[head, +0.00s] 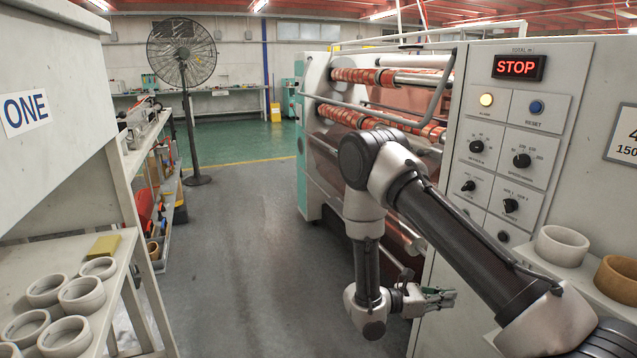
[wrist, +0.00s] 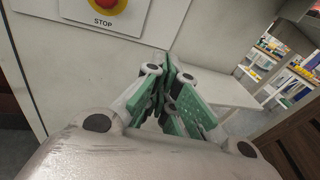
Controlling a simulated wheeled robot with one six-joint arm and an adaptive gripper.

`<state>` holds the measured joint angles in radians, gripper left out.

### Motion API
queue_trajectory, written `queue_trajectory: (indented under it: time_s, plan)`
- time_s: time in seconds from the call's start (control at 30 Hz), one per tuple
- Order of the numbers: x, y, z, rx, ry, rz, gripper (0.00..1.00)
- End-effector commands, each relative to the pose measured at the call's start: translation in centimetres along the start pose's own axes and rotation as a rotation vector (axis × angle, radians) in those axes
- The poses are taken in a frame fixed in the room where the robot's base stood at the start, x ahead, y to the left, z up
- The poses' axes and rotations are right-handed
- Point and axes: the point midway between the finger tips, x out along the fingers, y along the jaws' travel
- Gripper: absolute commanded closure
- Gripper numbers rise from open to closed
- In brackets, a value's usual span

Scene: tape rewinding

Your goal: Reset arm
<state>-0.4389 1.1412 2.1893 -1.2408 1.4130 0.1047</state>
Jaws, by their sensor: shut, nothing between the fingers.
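My gripper (head: 441,298) is at the lower middle right in the head view, in front of the machine's control panel side. My arm reaches in from the lower right, bends at the elbow and hangs down to it. In the wrist view my gripper (wrist: 172,72) has its green-padded fingers closed together, with nothing between them. The machine's control panel (head: 514,150) shows a red STOP display (head: 516,67), a lit yellow lamp and a blue reset button. A red stop button (wrist: 106,4) on a yellow base shows at the top of the wrist view, apart from the fingers.
The rewinding machine (head: 312,190) with red film rolls (head: 355,76) stands behind my arm. A shelf at left holds several pale rings (head: 82,295) and a yellow block (head: 104,246). A fan (head: 182,52) stands farther back. The grey floor (head: 240,255) between is clear.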

Motion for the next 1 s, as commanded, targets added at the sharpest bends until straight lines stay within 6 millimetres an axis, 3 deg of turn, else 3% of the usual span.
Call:
queue_trajectory:
  time_s: [0.1,0.27,0.5,0.8,1.0]
  plan:
    - [0.4,-3.7,2.8,0.079,0.092,-0.183,1.0]
    - [0.1,-7.4,6.4,0.217,0.223,-0.382,1.0]
    - [-1.7,-12.7,12.6,0.521,0.502,-0.682,1.0]
    - [-4.9,-17.5,19.4,0.945,0.897,-0.946,1.0]
    - [-6.3,-20.2,24.0,1.22,1.146,-1.031,1.0]
